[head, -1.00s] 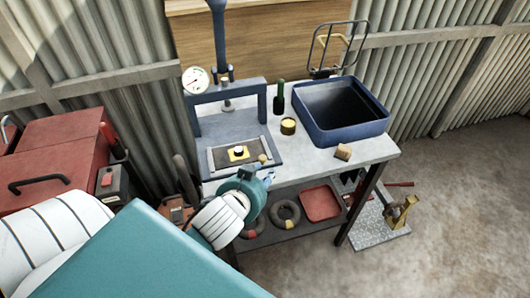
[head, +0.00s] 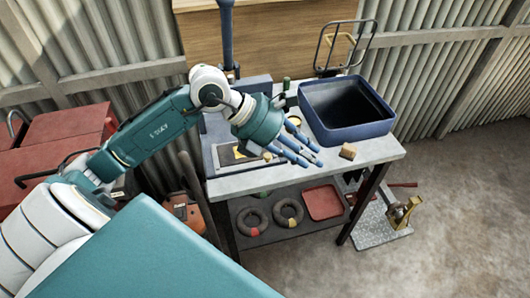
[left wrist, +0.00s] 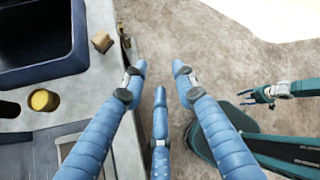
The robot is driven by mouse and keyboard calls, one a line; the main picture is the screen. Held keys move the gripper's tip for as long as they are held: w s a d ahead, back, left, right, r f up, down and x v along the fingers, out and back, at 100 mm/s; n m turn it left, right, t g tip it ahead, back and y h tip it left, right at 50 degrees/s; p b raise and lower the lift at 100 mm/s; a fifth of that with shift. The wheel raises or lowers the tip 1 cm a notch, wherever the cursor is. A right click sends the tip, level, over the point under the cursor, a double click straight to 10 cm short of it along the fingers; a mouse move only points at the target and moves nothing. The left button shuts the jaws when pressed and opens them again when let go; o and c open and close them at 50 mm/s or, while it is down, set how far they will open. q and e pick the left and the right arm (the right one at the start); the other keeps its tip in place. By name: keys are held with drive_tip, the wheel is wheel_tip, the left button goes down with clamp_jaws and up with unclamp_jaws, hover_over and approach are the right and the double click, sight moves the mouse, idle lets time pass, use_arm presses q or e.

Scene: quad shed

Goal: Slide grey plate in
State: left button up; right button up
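The grey plate (head: 228,157) sits on the bed of the blue press (head: 209,128), with a yellow piece on it and a small knob at its front right. My arm and hand hide part of the plate and press. My left gripper (head: 308,158) is open and empty, above the bench to the right of the plate. Its blue fingers are spread in the left wrist view (left wrist: 160,80), with bench edge and floor beyond them. My right gripper (left wrist: 264,96) shows small at the right of the left wrist view, its fingers apart and nothing visible in them.
A deep blue basin (head: 347,136) stands on the bench (head: 370,151), with a tan block (head: 348,151) before it. A yellow tin (left wrist: 43,100) and a green bottle (head: 286,84) are near the press. A red tray (head: 322,203) and rings lie on the lower shelf.

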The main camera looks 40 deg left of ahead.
sight(266, 155)
use_arm(q)
drive_tip(key=a+f+y, duration=0.2)
drive_tip(key=a+y, duration=0.4)
drive_tip(key=a, duration=0.9)
drive_tip(key=shift+n+g, duration=0.4)
drive_tip(key=shift+g, duration=0.1)
drive_tip(key=x, duration=0.3)
drive_tip(key=p+x, duration=0.1)
drive_tip(key=x, duration=0.3)
drive_tip(key=p+x, duration=0.1)
drive_tip(key=x, duration=0.2)
drive_tip(key=shift+s+a+f, duration=0.1)
drive_tip(key=shift+a+f, duration=0.25)
drive_tip(key=shift+c, duration=0.5)
clamp_jaws()
